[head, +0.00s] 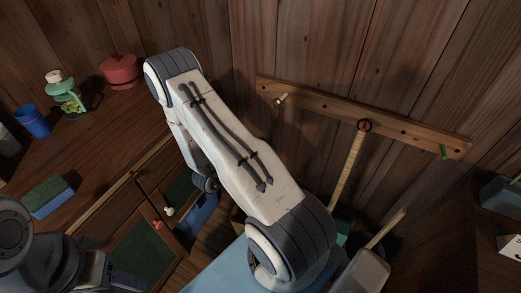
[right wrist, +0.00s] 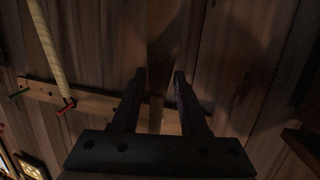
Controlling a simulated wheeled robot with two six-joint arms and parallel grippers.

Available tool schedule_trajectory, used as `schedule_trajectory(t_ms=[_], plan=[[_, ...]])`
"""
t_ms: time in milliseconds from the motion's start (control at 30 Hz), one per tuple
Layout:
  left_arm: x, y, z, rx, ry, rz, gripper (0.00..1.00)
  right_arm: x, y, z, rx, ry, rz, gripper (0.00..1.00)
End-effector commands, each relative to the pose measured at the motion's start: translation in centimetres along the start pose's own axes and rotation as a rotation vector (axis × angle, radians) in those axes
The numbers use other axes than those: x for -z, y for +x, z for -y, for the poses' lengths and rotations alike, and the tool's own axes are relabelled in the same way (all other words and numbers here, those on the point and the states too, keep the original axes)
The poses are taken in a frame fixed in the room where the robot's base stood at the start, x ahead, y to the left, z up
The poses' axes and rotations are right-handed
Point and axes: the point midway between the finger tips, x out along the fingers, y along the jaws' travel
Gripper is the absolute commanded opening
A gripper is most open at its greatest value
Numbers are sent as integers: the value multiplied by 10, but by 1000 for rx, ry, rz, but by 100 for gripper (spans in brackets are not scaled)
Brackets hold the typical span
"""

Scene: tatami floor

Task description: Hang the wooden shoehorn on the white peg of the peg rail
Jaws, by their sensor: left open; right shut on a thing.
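The wooden peg rail (head: 375,122) is fixed to the plank wall; it also crosses the right wrist view (right wrist: 88,99). Its white peg (head: 281,99) is near the left end in the head view. I cannot make it out in the right wrist view. The wooden shoehorn (right wrist: 160,62) is a dim brown strip between the fingers of my right gripper (right wrist: 160,76), which is shut on it in front of the wall. In the head view my right arm hides that gripper. My left gripper (head: 118,277) is open at the lower left, partly cut off, away from the rail.
A pale, long stick (head: 349,168) hangs by a dark loop from the rail's middle peg. A green peg (head: 444,151) is near the right end.

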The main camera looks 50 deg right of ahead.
Motion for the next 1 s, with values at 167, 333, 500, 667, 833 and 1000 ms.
schedule_trajectory(t_ms=[167,333,500,667,833,1000], plan=[[0,3,0,0,0,0,55,2,11,3,-1,4,0,0],[0,5,0,0,0,0,55,3,20,6,-1,3,0,0],[0,7,0,0,0,0,55,5,30,8,0,3,0,0],[0,10,1,0,0,0,55,3,38,10,-1,2,0,0],[-1,12,1,0,0,0,55,1,44,12,0,2,0,0],[-1,12,1,0,0,0,55,-1,47,12,0,1,0,0]])
